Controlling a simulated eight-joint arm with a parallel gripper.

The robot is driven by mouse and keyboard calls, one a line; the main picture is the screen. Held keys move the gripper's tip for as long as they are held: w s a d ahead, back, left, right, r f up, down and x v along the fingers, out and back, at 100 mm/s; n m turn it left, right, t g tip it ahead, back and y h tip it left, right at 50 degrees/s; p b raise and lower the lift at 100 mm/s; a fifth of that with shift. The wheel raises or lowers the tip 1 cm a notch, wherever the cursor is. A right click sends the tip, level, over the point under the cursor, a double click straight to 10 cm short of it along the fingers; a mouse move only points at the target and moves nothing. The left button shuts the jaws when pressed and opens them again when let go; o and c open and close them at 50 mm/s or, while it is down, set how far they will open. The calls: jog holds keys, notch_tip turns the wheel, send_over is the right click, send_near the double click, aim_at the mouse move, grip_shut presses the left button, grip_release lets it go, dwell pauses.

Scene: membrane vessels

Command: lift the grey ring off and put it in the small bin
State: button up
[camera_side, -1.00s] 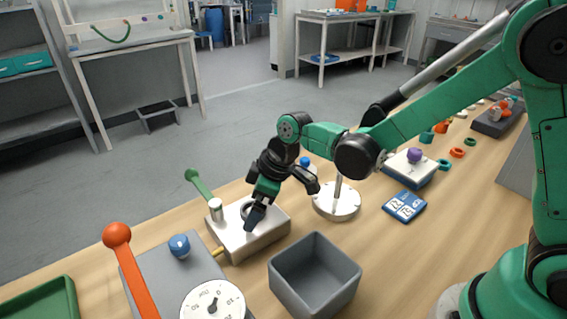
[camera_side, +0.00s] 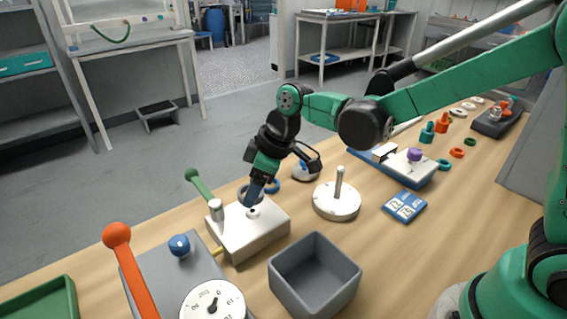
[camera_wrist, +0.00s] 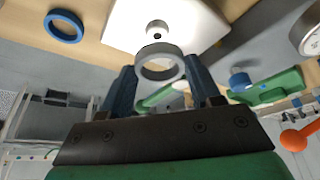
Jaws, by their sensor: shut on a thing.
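My gripper (camera_side: 252,197) is shut on the grey ring (camera_side: 243,190) and holds it above the white vessel block (camera_side: 248,238). In the wrist view the ring (camera_wrist: 160,73) sits between the two fingertips (camera_wrist: 160,82), with its hole visible. The vessel's top, with a small round fitting (camera_side: 254,212), shows bare beneath; the ring looks clear of it. In the side view the fingers partly hide the ring. The small grey bin (camera_side: 335,298) stands open and empty on the table, to the right and front of the vessel.
A white round base with an upright post (camera_side: 338,203) stands right of the vessel. A green-handled lever (camera_side: 198,186) rises at its left. A blue ring (camera_side: 272,186) lies behind it. An orange-knobbed lever (camera_side: 117,236) and dial (camera_side: 212,302) are at front left.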

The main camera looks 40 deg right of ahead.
notch_tip(320, 180, up, 19)
jog(key=n+g+h, duration=0.3)
jog(key=n+g, duration=0.5)
jog(key=n, duration=1.9)
send_over(313, 291)
jog(key=w, duration=0.1)
notch_tip(313, 291, down, 7)
notch_tip(313, 291, down, 19)
jog(key=shift+w+f, duration=0.15)
jog(key=o, duration=0.9)
jog(key=shift+f, duration=0.1)
jog(key=shift+o, duration=0.2)
